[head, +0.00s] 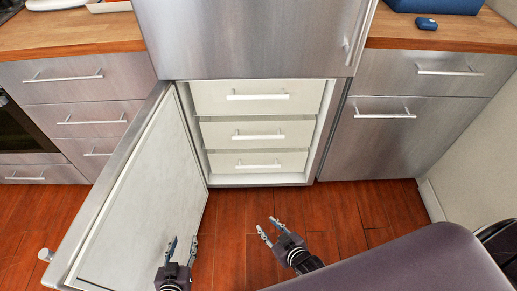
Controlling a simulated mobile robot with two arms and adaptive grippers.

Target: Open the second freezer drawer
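The freezer compartment stands open below a steel upper door, its lower door (148,205) swung out to the left. Inside are three white drawers with bar handles, all flush: the top drawer (210,98), the second drawer (218,135) and the bottom drawer (225,163). The second drawer's handle (258,136) is in clear view. My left gripper (182,244) is open and empty, in front of the open door's inner face. My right gripper (269,229) is open and empty, over the floor in front of the freezer, apart from the drawers.
Steel cabinets with wooden counters flank the freezer, with drawers at left (80,76) and a front with a bar handle at right (375,140). The open door limits room on the left. The red wooden floor (340,215) before the freezer is clear.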

